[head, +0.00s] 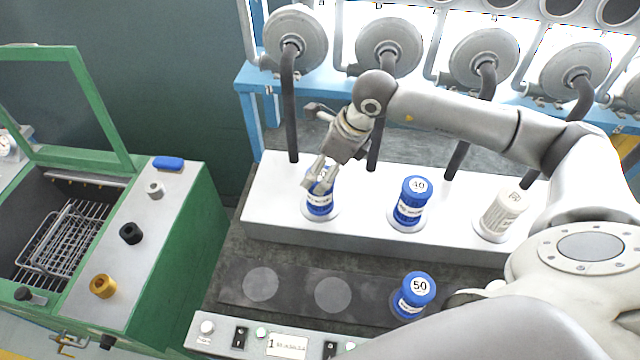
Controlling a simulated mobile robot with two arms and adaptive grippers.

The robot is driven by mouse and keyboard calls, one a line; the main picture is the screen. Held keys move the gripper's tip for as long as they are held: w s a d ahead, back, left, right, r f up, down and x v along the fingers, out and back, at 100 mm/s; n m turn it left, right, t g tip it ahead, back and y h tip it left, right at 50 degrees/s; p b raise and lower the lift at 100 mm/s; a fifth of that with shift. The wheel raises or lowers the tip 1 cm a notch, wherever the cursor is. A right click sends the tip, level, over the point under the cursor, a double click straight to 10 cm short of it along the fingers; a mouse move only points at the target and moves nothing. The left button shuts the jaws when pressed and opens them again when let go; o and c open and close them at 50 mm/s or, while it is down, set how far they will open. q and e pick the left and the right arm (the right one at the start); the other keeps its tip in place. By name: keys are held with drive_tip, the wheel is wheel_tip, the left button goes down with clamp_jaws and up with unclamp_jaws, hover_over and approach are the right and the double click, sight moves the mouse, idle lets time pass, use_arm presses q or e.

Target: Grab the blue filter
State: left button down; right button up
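A blue filter (320,204) with a white label band stands upright in the left seat of the white block (272,212). My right gripper (318,185) is at its top, pointing down, with the fingers overlapping the upper part and hiding its cap. I cannot tell whether the fingers are closed on it. A second blue filter (411,203), marked 40, stands in the middle seat. A third blue filter (414,296), marked 50, stands on the dark strip in front. My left gripper is not in view.
A white filter (502,216) stands in the block's right seat. Dark hoses (290,110) hang from round grey housings (295,40) behind the block. A green machine (180,240) with an open lid and a wire basket (65,240) is at left. Two round spots (261,282) on the dark strip are empty.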

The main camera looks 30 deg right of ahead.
drive_tip(key=shift+w+f, duration=0.15)
drive_tip(key=shift+f, duration=0.2)
drive_tip(key=shift+w+f, duration=0.1)
drive_tip(key=shift+f, duration=0.15)
drive_tip(key=p+x, duration=0.3)
drive_tip(key=x, duration=0.1)
drive_tip(key=shift+s+a+f, duration=0.1)
drive_tip(key=shift+s+a, duration=0.05)
drive_tip(key=shift+s, duration=0.25)
drive_tip(key=shift+w+f, duration=0.2)
drive_tip(key=shift+f, duration=0.2)
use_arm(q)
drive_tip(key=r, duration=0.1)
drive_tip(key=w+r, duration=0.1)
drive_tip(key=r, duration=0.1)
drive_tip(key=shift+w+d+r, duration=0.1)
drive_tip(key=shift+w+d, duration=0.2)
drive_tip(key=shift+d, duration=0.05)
use_arm(e)
drive_tip(key=c, duration=0.5)
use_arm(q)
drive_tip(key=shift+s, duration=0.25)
use_arm(e)
drive_tip(key=c, duration=0.7)
